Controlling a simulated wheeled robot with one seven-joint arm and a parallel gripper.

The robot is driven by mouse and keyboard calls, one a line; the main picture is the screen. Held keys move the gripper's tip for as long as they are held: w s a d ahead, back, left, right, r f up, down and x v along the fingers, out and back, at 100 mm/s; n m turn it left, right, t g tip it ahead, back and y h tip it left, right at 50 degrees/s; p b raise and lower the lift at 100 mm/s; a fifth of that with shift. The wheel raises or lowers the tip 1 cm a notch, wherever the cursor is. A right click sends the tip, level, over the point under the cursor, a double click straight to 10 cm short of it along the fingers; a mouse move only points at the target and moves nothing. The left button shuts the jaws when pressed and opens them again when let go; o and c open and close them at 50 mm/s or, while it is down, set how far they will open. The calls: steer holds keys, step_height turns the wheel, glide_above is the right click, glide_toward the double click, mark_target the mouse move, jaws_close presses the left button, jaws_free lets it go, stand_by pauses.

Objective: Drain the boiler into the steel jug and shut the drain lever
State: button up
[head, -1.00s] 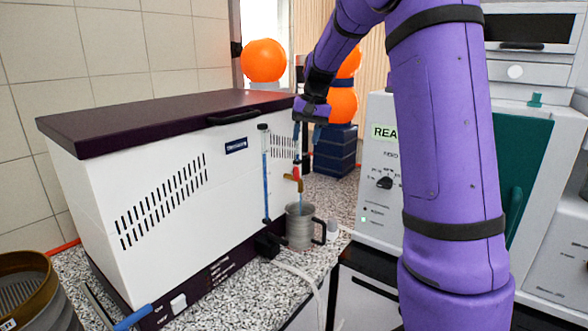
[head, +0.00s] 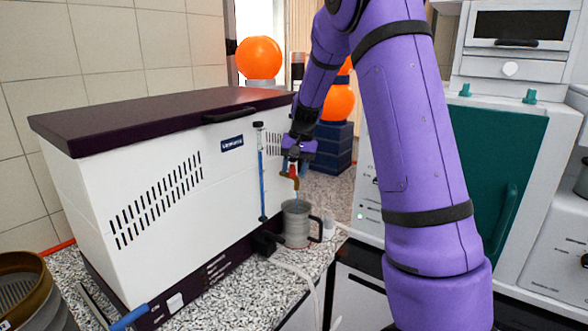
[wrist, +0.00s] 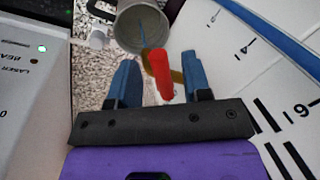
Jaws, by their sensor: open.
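The boiler (head: 110,185) is a white slotted box with a dark purple lid. The red drain lever (head: 294,170) on its brass tap (head: 287,175) is on the right end. A thin blue stream (head: 297,194) runs from the tap into the steel jug (head: 296,228), upright below; the stream also shows in the wrist view (wrist: 143,36). A gauge tube (head: 262,185) with blue liquid stands beside the tap. My gripper (head: 298,152) is just above the tap. In the wrist view, my gripper (wrist: 159,64) is open, with the red lever (wrist: 161,72) between its blue fingers, not clamped.
The jug stands near the front edge of the speckled counter (head: 335,190). A white device with a teal door (head: 488,165) stands at the right, behind my arm. Orange spheres (head: 259,58) are at the back. A brass sieve (head: 25,285) is at the front left.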

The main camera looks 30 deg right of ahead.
jaws_close()
steer(key=shift+w+a+m, duration=0.1)
steer(key=shift+m, duration=0.2)
steer(key=shift+w+a+m+t+h, duration=0.15)
steer(key=shift+w+a+m, duration=0.15)
steer(key=shift+m, duration=0.85)
steer(key=shift+w+a+m+t+h, duration=0.1)
steer(key=shift+w+a+m+h, duration=0.15)
steer(key=shift+m, duration=0.95)
steer(key=shift+w+a+m+t+h, duration=0.15)
steer(key=shift+w+a+m, duration=0.2)
steer(key=shift+m, duration=0.8)
jaws_free()
